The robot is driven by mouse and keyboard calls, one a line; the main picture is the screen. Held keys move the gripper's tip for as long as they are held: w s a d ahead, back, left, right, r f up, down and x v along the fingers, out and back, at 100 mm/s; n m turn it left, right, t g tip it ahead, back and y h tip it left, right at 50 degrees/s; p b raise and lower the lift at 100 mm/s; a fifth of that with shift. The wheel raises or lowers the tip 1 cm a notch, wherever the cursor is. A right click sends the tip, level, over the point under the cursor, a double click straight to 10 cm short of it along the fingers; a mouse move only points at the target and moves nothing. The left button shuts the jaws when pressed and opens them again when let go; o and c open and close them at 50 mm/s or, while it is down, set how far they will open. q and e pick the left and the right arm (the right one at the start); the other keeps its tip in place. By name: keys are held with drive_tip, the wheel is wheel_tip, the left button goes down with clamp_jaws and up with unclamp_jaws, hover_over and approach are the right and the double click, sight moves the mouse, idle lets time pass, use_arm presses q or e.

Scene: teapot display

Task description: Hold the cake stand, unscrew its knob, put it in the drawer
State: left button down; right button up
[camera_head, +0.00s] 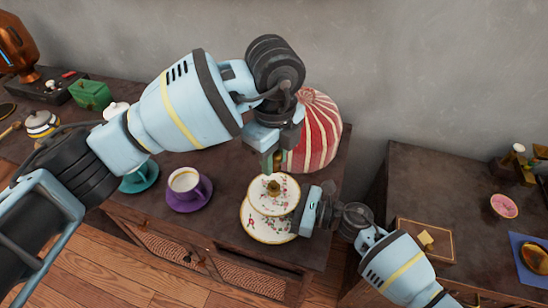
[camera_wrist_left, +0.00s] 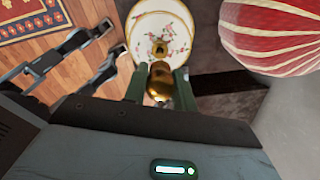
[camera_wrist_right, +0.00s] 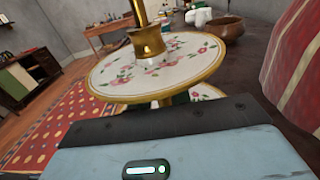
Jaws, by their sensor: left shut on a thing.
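The cake stand (camera_head: 255,226), with floral plates and gold rims, stands on the dark cabinet. My left gripper (camera_wrist_left: 158,84) is above it, shut on the gold knob (camera_wrist_left: 160,80). A gold socket (camera_wrist_left: 159,48) shows at the upper plate's centre. In the right wrist view a gold rod (camera_wrist_right: 139,12) rises over the socket (camera_wrist_right: 147,42); I cannot tell whether it is still threaded. My right gripper (camera_head: 310,211) is at the stand's right side, its fingers partly hidden below the upper plate (camera_wrist_right: 170,65); their grip is unclear. Woven drawer fronts (camera_head: 240,277) show on the cabinet's front.
A red-and-white striped dome (camera_head: 318,130) stands close behind the stand. A purple cup and saucer (camera_head: 187,187) and a teal saucer (camera_head: 139,178) are to the left. A second cabinet (camera_head: 420,185) with a wooden board (camera_head: 412,228) is to the right, beyond a gap.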

drive_tip(key=o, duration=0.4)
drive_tip(key=v, duration=1.2)
